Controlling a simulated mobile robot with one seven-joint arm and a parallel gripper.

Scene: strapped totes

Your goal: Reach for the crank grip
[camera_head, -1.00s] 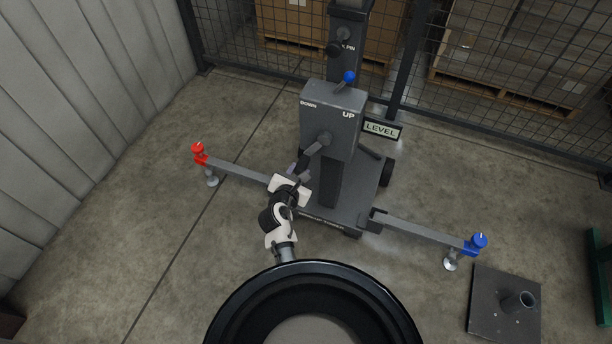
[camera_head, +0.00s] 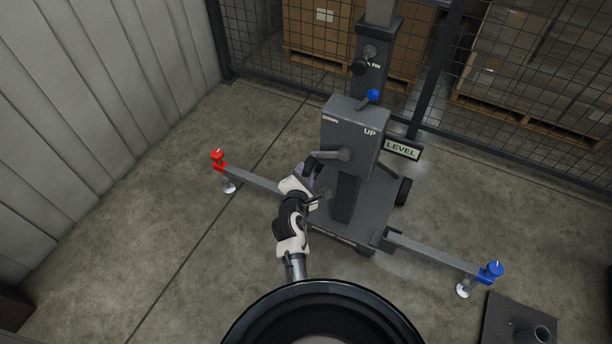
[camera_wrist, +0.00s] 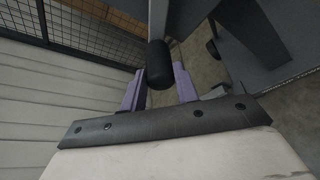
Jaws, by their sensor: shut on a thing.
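The crank sticks out from the front of the grey winch box (camera_head: 348,125); its dark arm (camera_head: 328,155) runs left from the hub (camera_head: 345,154). My gripper (camera_head: 307,172) is at the arm's left end, its purple fingers partly hidden there. In the wrist view the black cylindrical crank grip (camera_wrist: 159,62) lies between the two purple fingers (camera_wrist: 158,90), one on each side. My gripper is shut on it.
The machine's outriggers spread left to a red knob (camera_head: 218,158) and right to a blue knob (camera_head: 493,270). A blue-ball lever (camera_head: 373,96) tops the box. A LEVEL sign (camera_head: 403,149) hangs to the right. Mesh fence stands behind; a floor plate (camera_head: 508,318) lies lower right.

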